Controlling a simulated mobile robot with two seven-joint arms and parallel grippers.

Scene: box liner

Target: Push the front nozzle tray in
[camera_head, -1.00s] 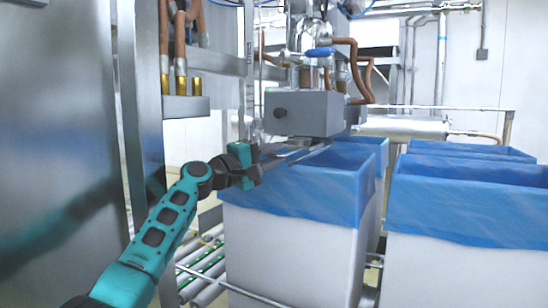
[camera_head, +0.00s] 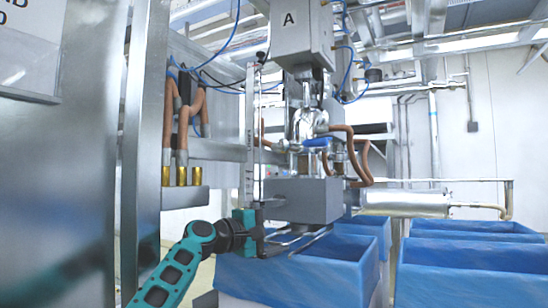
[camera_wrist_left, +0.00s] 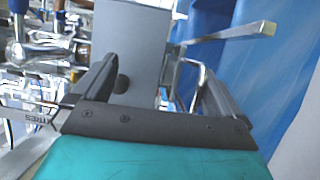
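A grey metal box (camera_head: 312,200) sits under the valve assembly in the head view, above the blue-lined bin. Thin metal bars (camera_head: 312,238) show just below it; I cannot tell which part is the front nozzle tray. My left gripper (camera_head: 280,240) is beside the box's lower left, with its fingers partly overlapping the bars. In the left wrist view, the left gripper's (camera_wrist_left: 153,75) two black fingers are spread apart, with the grey box (camera_wrist_left: 135,40) and its dark knob beyond and between them. No hold or clear contact shows. My right gripper is out of view.
Blue-lined bins (camera_head: 295,275) stand below and to the right (camera_head: 470,272). A steel cabinet (camera_head: 60,150) fills the left side. Copper hoses (camera_head: 182,120) and a horizontal steel cylinder (camera_head: 405,203) are near the valve assembly.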

